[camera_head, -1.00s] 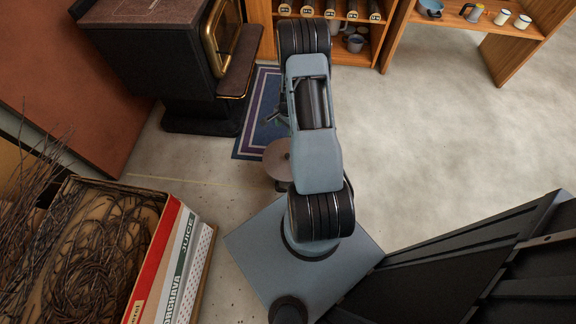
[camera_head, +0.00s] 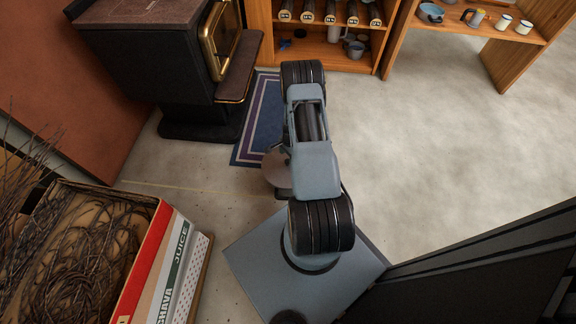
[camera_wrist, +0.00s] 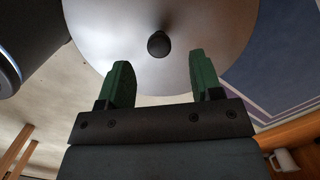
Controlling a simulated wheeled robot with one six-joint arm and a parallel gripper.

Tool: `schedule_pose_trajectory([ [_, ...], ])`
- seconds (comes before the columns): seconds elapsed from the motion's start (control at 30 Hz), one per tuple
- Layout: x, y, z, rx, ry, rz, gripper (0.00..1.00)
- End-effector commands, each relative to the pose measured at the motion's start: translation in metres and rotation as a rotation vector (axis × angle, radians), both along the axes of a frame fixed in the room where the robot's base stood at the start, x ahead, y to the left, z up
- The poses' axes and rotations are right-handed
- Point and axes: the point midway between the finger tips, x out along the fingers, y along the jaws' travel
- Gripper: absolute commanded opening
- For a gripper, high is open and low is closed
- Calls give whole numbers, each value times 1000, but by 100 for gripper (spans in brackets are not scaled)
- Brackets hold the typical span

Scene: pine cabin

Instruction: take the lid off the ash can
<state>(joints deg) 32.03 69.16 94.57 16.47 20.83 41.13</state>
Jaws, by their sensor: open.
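The ash can's lid (camera_wrist: 195,25) is a round, grey metal disc with a small dark knob (camera_wrist: 158,45) at its middle, filling the top of the wrist view. In the head view the lid (camera_head: 272,168) shows beside the rug, partly hidden behind my arm; the can's body below it is barely seen. My gripper (camera_wrist: 160,82) is open, with its two green fingers spread on either side of the knob's line and the knob just beyond the fingertips. Nothing is between the fingers. My gripper is hidden by the arm in the head view.
A black stove (camera_head: 165,65) stands at the upper left by a blue rug (camera_head: 262,125). A wooden shelf (camera_head: 335,58) with mugs is at the back. A box of twigs (camera_head: 90,250) lies at lower left. The floor to the right (camera_head: 430,130) is clear.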

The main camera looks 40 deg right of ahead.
Motion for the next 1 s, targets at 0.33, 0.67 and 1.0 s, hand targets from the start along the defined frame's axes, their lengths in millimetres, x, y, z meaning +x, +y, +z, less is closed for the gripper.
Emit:
schedule_pose_trajectory([
  [0.33,-2,5,-46,1,1,0,59],
  [0.67,-1,6,-48,0,0,1,54],
  [1.0,-1,6,-48,0,0,0,22],
])
